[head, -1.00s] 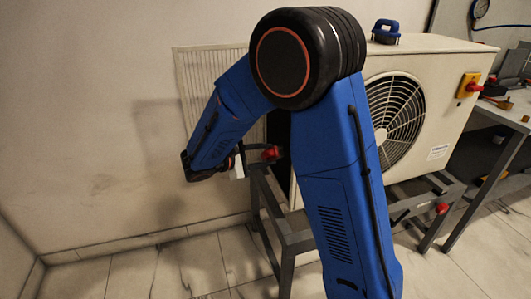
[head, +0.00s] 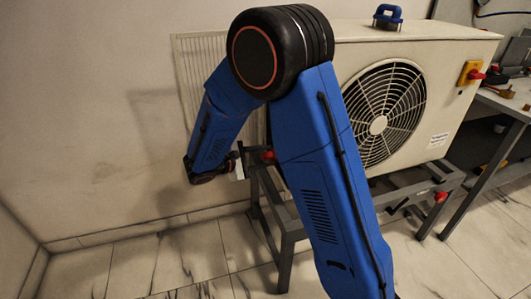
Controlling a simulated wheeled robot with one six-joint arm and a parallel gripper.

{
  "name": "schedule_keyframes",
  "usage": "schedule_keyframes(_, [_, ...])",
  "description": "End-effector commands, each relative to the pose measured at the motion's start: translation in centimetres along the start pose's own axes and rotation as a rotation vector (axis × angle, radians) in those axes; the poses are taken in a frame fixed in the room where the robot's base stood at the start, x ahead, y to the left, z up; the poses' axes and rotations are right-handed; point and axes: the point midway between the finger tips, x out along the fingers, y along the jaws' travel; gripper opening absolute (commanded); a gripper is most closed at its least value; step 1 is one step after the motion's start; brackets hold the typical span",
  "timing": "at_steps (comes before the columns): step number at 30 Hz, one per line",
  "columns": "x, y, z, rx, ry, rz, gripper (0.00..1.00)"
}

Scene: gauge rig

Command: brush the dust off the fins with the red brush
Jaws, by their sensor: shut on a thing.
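My gripper (head: 239,160) is low at the left of the unit, small and partly dark in the view. It is shut on the red brush (head: 266,155), whose red part shows just right of the jaws; the rest is hard to make out. The finned panel (head: 189,70) is a pale, finely lined face at the left end of the beige outdoor unit (head: 455,60). My raised arm hides much of its middle and right. The gripper and brush are below the visible fins. I cannot tell whether dust lies on them.
The unit stands on a grey metal frame (head: 292,228) with a red knob (head: 440,196). A blue-handled object (head: 388,16) sits on the unit's top. A workbench (head: 515,105) stands at the right. The floor at the left is clear.

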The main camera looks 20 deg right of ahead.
Motion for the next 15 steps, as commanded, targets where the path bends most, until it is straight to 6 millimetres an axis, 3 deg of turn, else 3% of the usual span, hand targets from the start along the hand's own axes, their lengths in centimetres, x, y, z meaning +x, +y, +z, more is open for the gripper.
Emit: schedule_keyframes(15, [-0.12, -0.49, -0.56, 0.0, 0.001, 0.001, 0.19])
